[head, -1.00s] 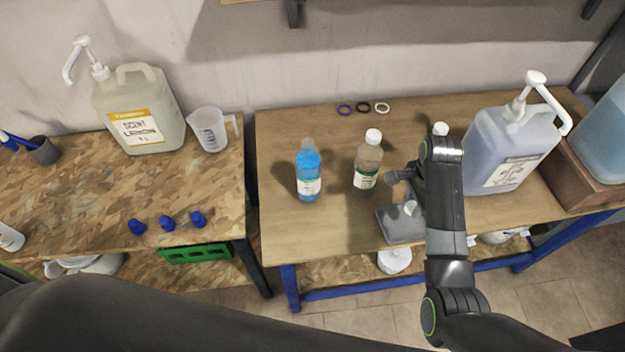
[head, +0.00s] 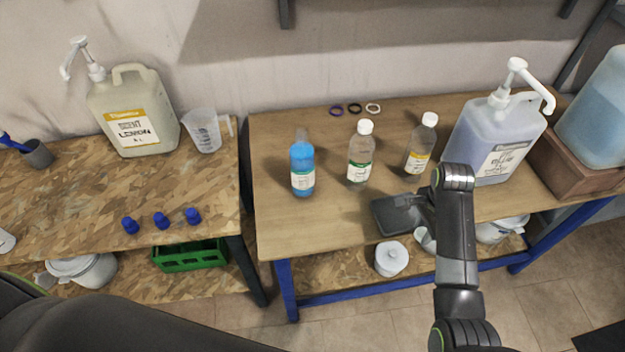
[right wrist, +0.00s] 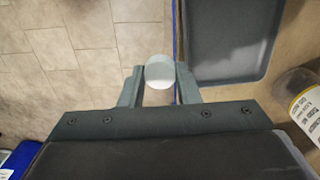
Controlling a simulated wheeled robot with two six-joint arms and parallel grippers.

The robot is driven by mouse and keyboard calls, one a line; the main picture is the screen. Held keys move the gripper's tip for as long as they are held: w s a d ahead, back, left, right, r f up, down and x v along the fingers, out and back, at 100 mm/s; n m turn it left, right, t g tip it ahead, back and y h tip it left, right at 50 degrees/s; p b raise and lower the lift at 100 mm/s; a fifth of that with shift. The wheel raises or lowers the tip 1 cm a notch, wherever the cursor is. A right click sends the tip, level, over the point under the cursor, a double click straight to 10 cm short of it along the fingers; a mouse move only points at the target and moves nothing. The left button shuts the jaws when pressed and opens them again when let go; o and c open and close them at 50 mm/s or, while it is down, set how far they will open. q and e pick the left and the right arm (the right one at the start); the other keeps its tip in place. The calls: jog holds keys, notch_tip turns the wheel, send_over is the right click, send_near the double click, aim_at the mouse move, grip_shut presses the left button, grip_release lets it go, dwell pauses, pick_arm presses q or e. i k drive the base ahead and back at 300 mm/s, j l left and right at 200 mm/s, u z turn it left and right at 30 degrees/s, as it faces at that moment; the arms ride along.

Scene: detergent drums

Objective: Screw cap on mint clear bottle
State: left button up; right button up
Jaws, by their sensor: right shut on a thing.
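My right gripper (right wrist: 159,76) is shut on a round white cap (right wrist: 160,71). In the right wrist view the cap is over the floor, just off the table's front edge. A white shape below my right forearm in the head view (head: 424,238) appears to be this cap. A blue bottle (head: 302,170) with a bare-looking translucent neck stands upright on the table. A clear bottle with a green-edged label (head: 360,158) and one with a yellow label (head: 420,150) stand beside it, both white-capped. The label words are unreadable. My left gripper is out of view.
A dark grey tray (head: 385,222) lies at the table's front edge. Purple, black and white rings (head: 354,108) lie behind the bottles. A large pump jug (head: 495,140) stands to the right. Blue caps (head: 161,220) sit on the left table. The table left of the blue bottle is clear.

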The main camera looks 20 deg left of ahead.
aim_at(301, 151)
jog(key=k+l+z, duration=0.2)
jog(key=k+z, duration=0.15)
jog(key=k+l+z, duration=0.35)
jog(key=k, duration=0.15)
